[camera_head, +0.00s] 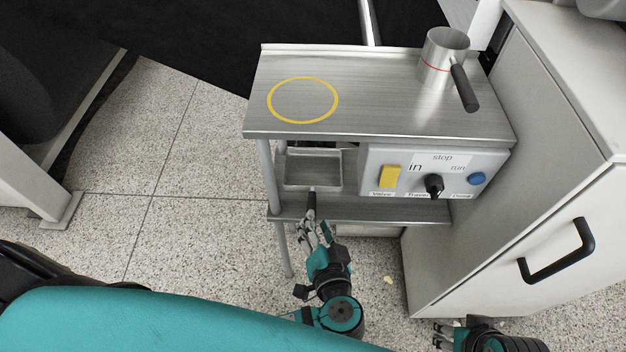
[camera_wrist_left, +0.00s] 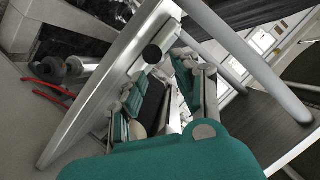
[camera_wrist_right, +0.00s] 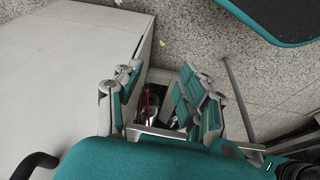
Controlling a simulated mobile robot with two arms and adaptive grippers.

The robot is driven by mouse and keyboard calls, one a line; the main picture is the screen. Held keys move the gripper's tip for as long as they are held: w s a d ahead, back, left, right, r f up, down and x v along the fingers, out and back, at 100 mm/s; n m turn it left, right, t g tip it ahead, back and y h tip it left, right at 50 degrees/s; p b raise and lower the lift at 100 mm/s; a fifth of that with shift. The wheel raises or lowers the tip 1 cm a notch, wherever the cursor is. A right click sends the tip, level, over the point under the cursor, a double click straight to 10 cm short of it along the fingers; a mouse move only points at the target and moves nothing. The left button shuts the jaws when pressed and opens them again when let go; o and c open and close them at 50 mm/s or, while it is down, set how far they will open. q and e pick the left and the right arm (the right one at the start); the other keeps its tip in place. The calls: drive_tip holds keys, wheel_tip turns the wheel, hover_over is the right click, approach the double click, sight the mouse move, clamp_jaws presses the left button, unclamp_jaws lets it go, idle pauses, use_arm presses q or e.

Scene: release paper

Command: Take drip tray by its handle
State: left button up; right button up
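The metal drip tray (camera_head: 313,168) sits in the bay under the stand's top, left of the control panel. Its black handle (camera_head: 311,203) points out toward me. My left gripper (camera_head: 314,226) is at the handle's near end, its fingers pointing at it. In the left wrist view my left gripper (camera_wrist_left: 166,82) has its fingers apart, and a round dark end (camera_wrist_left: 152,54), apparently the handle's, shows just beyond them. I cannot tell whether they touch. My right gripper (camera_head: 447,335) is low at the right, partly cut off. In the right wrist view my right gripper (camera_wrist_right: 160,95) is open and empty.
A metal cup (camera_head: 440,62) with a dark handle stands on the stand's top (camera_head: 380,105), right of a yellow ring (camera_head: 302,100). The control panel (camera_head: 400,160) adjoins the tray bay. A cabinet (camera_head: 500,210) with a black handle stands at right. Floor at left is clear.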

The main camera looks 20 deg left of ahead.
sight(314, 206)
use_arm(q)
drive_tip(key=x, duration=0.3)
drive_tip(key=shift+w+a+f, duration=0.1)
drive_tip(key=shift+w+f, duration=0.05)
drive_tip(key=shift+w, duration=0.15)
drive_tip(key=shift+b+x, duration=0.6)
drive_tip(key=shift+x, duration=0.65)
drive_tip(key=shift+w+a+f, duration=0.1)
drive_tip(key=shift+w+f, duration=0.05)
drive_tip(key=shift+w, duration=0.3)
drive_tip(key=shift+w+a+f, duration=0.1)
drive_tip(key=shift+w+a, duration=0.05)
drive_tip(key=shift+w, duration=0.3)
drive_tip(key=shift+w+a, duration=0.1)
drive_tip(key=shift+w, duration=0.05)
clamp_jaws()
use_arm(e)
drive_tip(key=shift+w+a+f+t, duration=0.15)
drive_tip(key=shift+w+f+t, duration=0.15)
drive_tip(key=shift+w, duration=0.25)
drive_tip(key=shift+w+a+f+t, duration=0.15)
drive_tip(key=shift+w+f+t, duration=0.1)
drive_tip(key=shift+w, duration=0.25)
